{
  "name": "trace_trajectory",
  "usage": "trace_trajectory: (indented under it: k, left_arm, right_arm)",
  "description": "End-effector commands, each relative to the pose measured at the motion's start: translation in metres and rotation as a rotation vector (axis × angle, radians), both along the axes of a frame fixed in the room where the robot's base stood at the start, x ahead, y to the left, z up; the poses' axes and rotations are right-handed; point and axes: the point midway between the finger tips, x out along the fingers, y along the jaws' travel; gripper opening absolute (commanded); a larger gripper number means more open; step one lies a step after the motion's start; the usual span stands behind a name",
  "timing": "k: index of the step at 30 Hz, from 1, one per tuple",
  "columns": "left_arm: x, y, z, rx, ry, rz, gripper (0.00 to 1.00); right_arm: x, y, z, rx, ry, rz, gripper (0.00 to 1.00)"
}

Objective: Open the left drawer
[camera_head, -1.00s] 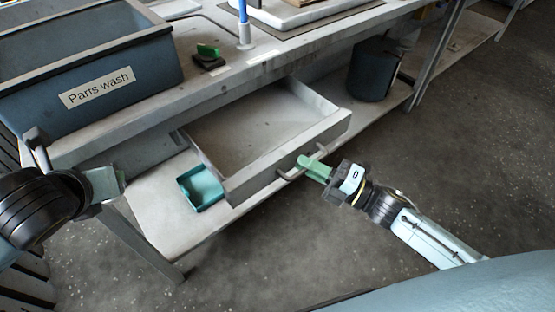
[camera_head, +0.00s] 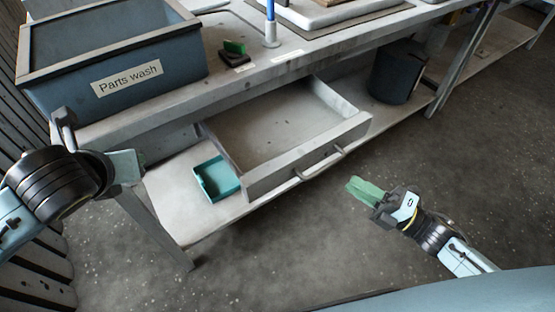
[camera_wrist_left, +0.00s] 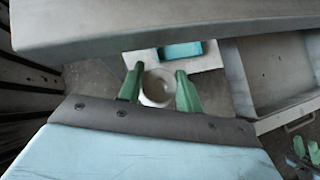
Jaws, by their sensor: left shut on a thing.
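A grey drawer (camera_head: 262,178) under the workbench is pulled well out and looks empty. Its bar handle (camera_head: 320,163) is on the front; the drawer also shows in the left wrist view (camera_wrist_left: 240,80). My right gripper (camera_head: 357,188) is off the handle, in front of the drawer and to its right; its green fingers look a little apart with nothing between them. My left gripper (camera_head: 135,162) is at the bench's left front edge. In the left wrist view its fingers (camera_wrist_left: 158,88) are closed around a pale round cup-like thing (camera_wrist_left: 157,88).
A blue "Parts wash" bin (camera_head: 140,95) stands on the workbench (camera_head: 225,90). A teal tray (camera_head: 217,180) lies on the lower shelf (camera_head: 180,210), left of the drawer. A dark bucket (camera_head: 397,75) stands on the shelf at right. The floor in front is clear.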

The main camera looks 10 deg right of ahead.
Motion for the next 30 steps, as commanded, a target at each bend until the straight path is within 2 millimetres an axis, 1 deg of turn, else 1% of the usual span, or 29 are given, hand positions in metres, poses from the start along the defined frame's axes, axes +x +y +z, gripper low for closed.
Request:
trace_trajectory:
  k: [1,3,6,9,30]
  left_arm:
    - [0.0,0.0,0.003,0.0,-0.001,0.0,0.09]
    - [0.0,0.0,0.004,0.0,-0.001,0.0,0.09]
    - [0.0,0.0,0.004,0.0,-0.001,0.0,0.09]
    - [0.0,0.0,0.005,0.0,-0.001,0.0,0.09]
    - [0.0,0.0,0.004,0.0,-0.001,0.0,0.09]
  right_arm:
    - [-0.007,-0.007,-0.001,-0.001,0.003,-0.001,0.19]
    - [-0.013,-0.013,-0.003,-0.002,0.001,0.0,0.19]
    - [-0.02,-0.02,-0.005,-0.002,0.001,0.0,0.19]
    - [-0.023,-0.023,-0.006,-0.001,-0.001,0.0,0.19]
    - [-0.023,-0.024,-0.006,-0.001,-0.001,0.001,0.19]
